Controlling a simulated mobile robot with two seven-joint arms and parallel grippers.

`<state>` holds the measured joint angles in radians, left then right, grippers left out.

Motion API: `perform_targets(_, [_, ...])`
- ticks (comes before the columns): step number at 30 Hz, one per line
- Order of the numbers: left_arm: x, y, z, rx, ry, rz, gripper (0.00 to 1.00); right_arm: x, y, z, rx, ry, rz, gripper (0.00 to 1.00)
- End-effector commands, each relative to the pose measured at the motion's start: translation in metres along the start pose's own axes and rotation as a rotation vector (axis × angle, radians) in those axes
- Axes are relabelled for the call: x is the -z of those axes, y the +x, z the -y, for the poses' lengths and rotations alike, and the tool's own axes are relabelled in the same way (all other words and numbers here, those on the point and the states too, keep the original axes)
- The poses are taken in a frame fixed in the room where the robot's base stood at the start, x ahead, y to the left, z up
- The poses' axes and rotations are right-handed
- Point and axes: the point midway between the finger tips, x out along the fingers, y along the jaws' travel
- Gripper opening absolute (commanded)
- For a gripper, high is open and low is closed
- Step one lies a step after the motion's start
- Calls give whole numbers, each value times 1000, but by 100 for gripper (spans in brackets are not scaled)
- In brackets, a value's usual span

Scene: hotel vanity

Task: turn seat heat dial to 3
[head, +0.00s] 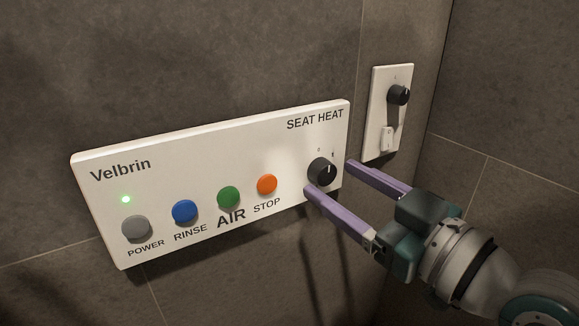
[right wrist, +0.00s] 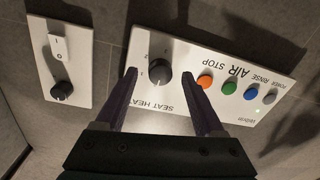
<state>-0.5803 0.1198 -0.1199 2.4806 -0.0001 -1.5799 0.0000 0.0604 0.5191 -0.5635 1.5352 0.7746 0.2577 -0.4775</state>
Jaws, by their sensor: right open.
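The seat heat dial (head: 321,172) is a round black knob with a pale pointer line, at the right end of the white Velbrin panel (head: 200,160), under the words SEAT HEAT. My right gripper (head: 328,175) is open, its two purple fingers reaching toward the panel on either side of the dial. In the right wrist view the dial (right wrist: 159,71) shows between and beyond the fingertips (right wrist: 160,72), with visible gaps on both sides. The numbers around the dial are too small to read surely, and part of its scale is hidden. My left gripper is not in view.
The panel also has grey (head: 136,228), blue (head: 185,211), green (head: 228,196) and orange (head: 267,184) buttons, and a lit green light (head: 126,199). Right of it, a white wall plate (head: 377,139) bears another black knob (head: 398,95) and a switch (head: 387,139). A wall corner stands farther right.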

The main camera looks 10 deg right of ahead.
Motion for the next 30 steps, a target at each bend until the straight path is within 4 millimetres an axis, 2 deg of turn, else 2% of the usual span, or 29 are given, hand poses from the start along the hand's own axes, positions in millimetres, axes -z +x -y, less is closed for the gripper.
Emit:
perform_targets(4, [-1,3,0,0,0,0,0,0,10,0,1,-1,0,71])
perform_targets(12, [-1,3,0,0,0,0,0,0,11,0,1,0,1,71])
perform_targets(30, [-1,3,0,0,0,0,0,0,11,0,1,0,1,3])
